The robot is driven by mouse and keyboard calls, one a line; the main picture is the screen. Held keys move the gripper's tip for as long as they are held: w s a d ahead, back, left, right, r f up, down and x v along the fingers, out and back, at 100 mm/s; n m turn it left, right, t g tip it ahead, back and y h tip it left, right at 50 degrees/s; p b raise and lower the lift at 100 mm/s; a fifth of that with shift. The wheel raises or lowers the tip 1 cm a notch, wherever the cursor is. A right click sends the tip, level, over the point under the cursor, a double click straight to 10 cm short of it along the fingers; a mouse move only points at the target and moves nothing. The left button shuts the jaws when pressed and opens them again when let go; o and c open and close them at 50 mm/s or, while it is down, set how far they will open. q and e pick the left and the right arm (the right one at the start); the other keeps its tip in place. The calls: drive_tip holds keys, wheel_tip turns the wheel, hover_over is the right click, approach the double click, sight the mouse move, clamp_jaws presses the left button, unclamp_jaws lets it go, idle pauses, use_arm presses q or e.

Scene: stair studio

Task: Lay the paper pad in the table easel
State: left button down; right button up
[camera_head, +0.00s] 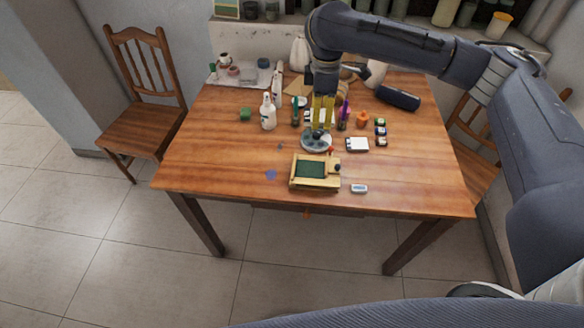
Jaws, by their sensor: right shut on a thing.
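A low wooden frame with a dark green bed, which looks like the table easel (302,184), lies near the table's front edge. Its bed shows no pad. A small white pad with a dark edge, likely the paper pad (357,145), lies flat on the table behind and right of the easel. My right gripper (322,124) points down with yellow fingers, behind the easel and left of the pad. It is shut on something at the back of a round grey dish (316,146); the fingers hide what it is. My left gripper is out of view.
A white bottle (268,114), a green block (246,114), an orange pot (362,119) and a dark case (398,98) stand around. A small pale-blue item (359,188) lies right of the easel. The table's left front is mostly clear. Chairs flank the table.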

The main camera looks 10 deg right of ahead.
sight(310, 169)
drive_tip(key=shift+s+a+f, duration=0.1)
drive_tip(key=shift+s+a, duration=0.2)
drive_tip(key=shift+a, duration=0.3)
drive_tip(key=shift+a+f+m, duration=0.1)
drive_tip(key=shift+a+m, duration=0.15)
drive_tip(key=shift+m, duration=0.05)
drive_tip(key=shift+s+f, duration=0.1)
drive_tip(key=shift+f, duration=0.25)
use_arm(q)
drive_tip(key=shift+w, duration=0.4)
use_arm(e)
wheel_tip(310, 169, down, 19)
drive_tip(key=shift+f, duration=0.1)
drive_tip(key=shift+f, duration=0.1)
drive_tip(key=o, duration=1.1)
wheel_tip(310, 169, up, 12)
drive_tip(key=shift+r, duration=0.15)
